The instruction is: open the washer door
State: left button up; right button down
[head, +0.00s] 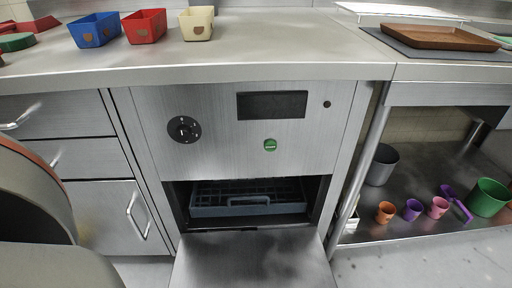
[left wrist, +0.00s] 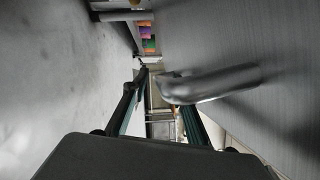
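The washer (head: 240,130) is under the counter in the head view, with a dial, a dark display and a green button on its front. Its door (head: 255,262) is folded down at the bottom, and the opening above it shows a blue-grey rack (head: 250,203). My left gripper (left wrist: 160,85) is open in the left wrist view, its fingers apart. A metal bar handle (left wrist: 215,84) on a brushed panel crosses in front of the right finger and hides its tip; I cannot tell whether they touch. The right gripper is in neither view.
Drawers and a cabinet with bar handles (head: 136,214) are left of the washer. Blue (head: 95,29), red (head: 145,26) and cream (head: 197,23) bins stand on the counter. A lower shelf at right holds a grey pot (head: 382,165), several small cups and a green bucket (head: 488,198).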

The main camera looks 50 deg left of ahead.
pick_arm(q)
jog(key=shift+v, duration=2.7)
jog(key=shift+w, duration=0.1)
